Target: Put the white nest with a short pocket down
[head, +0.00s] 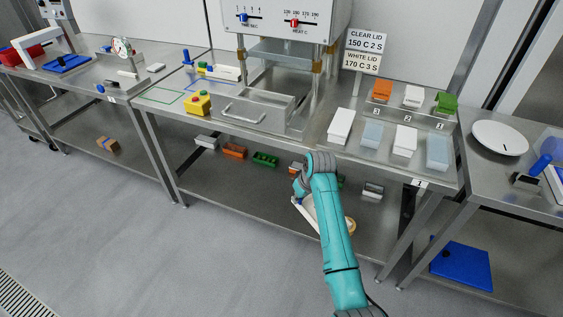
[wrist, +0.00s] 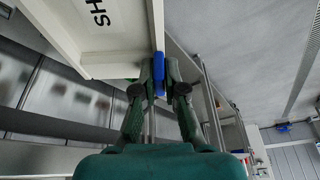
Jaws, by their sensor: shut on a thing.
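My gripper (head: 299,190) is low in front of the main bench, by its lower shelf. In the wrist view my gripper (wrist: 160,78) is shut on a blue tab (wrist: 159,66) at the edge of a white panel-like piece, which I take for the white nest (wrist: 112,66). Black letters "SH" show on it; the rest of the lettering is cut off. In the head view a white edge of the nest (head: 305,215) shows tilted below my gripper. My arm hides most of it. Its pocket cannot be made out.
The lower shelf (head: 235,190) holds several small white, orange and green pieces (head: 265,159). A tan round thing (head: 350,225) shows beside my arm. Above, a press (head: 290,25) stands over a metal drawer (head: 262,107); white and clear trays (head: 340,126) stand to its right.

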